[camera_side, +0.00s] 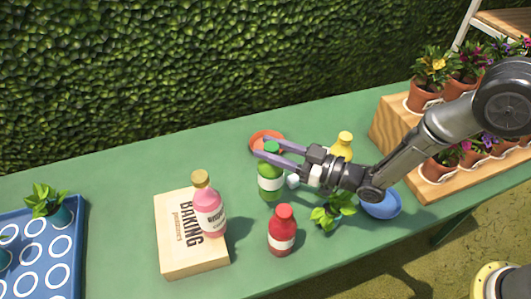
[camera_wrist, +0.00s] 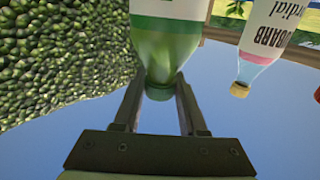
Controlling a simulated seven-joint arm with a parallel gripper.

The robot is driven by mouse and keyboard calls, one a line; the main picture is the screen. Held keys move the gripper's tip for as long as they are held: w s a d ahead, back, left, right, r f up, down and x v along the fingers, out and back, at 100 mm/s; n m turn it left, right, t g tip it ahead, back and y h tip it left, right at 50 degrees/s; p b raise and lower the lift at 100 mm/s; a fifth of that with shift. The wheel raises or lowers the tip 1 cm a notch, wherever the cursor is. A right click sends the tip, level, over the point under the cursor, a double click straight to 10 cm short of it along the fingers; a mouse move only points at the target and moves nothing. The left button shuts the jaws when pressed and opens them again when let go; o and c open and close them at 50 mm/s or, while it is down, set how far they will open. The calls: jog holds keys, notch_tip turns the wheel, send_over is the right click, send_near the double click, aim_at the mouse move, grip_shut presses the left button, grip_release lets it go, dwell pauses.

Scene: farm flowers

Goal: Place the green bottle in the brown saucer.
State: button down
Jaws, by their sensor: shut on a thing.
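The green bottle (camera_side: 270,178) stands upright in the side view, with a white label and a green cap. My gripper (camera_side: 268,149) is shut on its cap and neck from the right. In the wrist view the bottle (camera_wrist: 165,45) hangs between the two fingers of my gripper (camera_wrist: 160,95). The brown saucer (camera_side: 266,137) lies just behind the bottle, partly hidden by my fingers. I cannot tell whether the bottle's base touches the table.
A red bottle (camera_side: 282,232) stands in front, and a yellow bottle (camera_side: 342,144) behind my wrist. A pink bottle (camera_side: 209,208) stands on a wooden box (camera_side: 180,258) at left. A blue saucer (camera_side: 383,206) and small plant (camera_side: 333,210) are at right. The back left table is clear.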

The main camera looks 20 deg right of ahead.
jog(key=s+d+r, duration=0.7)
jog(key=s+r, duration=0.1)
jog(key=s, duration=0.2)
jog(key=w+d+r+m+t+h, duration=0.1)
jog(key=w+d+m+t+h, duration=0.15)
jog(key=w, duration=0.55)
jog(key=w+d+r+m+t+h, duration=0.1)
jog(key=w+d+m+t+h, duration=0.15)
jog(key=w, duration=0.55)
jog(key=w+a+f, duration=0.3)
jog(key=w+f, duration=0.3)
jog(key=f, duration=0.1)
jog(key=w+a+f+g+h, duration=0.1)
jog(key=w+a+f, duration=0.2)
jog(key=w+f, duration=0.4)
jog(key=shift+w, duration=0.2)
jog(key=shift+f, duration=0.1)
jog(key=shift+c, duration=2.3)
grip_release()
jog(key=shift+d+f, duration=0.1)
jog(key=shift+f, duration=0.1)
